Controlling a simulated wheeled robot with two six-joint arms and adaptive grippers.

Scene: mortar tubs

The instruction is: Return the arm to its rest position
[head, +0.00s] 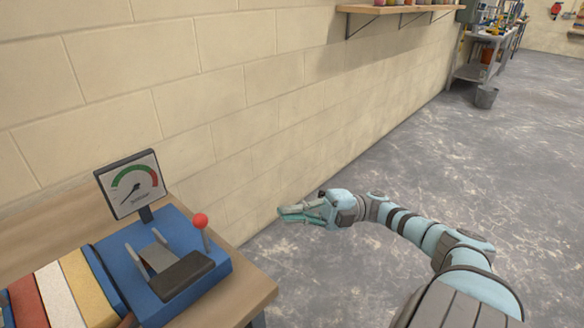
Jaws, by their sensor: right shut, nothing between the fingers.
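My right arm reaches in from the lower right of the head view, bent, with light blue and dark grey links. Its gripper (289,213) points left and is shut, with nothing seen in it. It hangs over the grey floor near the block wall, to the right of the wooden bench and apart from it. My left gripper does not show.
A wooden bench (255,292) at lower left bears a blue machine (217,267) with a red-knobbed lever (200,221) and a dial gauge (132,184). A wall shelf (400,9) hangs above. A bucket (486,96) stands far right. The floor (400,180) between is clear.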

